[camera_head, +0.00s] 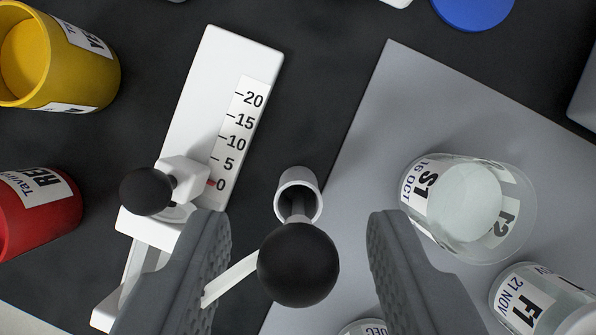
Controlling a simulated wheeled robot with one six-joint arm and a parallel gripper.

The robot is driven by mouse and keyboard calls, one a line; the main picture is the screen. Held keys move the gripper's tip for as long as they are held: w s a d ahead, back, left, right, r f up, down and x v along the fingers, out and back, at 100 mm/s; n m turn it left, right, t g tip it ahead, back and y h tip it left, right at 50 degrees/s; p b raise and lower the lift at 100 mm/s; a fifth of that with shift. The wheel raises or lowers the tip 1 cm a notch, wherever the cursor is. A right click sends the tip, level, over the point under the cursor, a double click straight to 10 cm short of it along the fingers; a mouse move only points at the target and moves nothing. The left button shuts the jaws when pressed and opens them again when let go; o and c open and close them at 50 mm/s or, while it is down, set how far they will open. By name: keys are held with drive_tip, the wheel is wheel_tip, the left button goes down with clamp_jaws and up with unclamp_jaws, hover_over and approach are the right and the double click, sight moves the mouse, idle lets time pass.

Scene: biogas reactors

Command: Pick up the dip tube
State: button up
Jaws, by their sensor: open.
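A thin white strip (230,281) runs from behind the ball towards the lower left. My gripper (298,222) is open, with one grey finger left of the ball and stem and the other to the right. Gaps show on both sides. The ball hides the lower part of the piece.
Left is a white stand with a 0-to-20 scale (236,135) and its own black knob (146,191). Yellow (95,65) and red (45,215) containers stand farther left. Labelled clear jars (466,208) (530,300) stand on a grey mat (400,110) at right.

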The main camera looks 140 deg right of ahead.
sight(298, 213)
drive_tip(key=shift+x, duration=1.1)
drive_tip(key=shift+c, duration=0.4)
clamp_jaws()
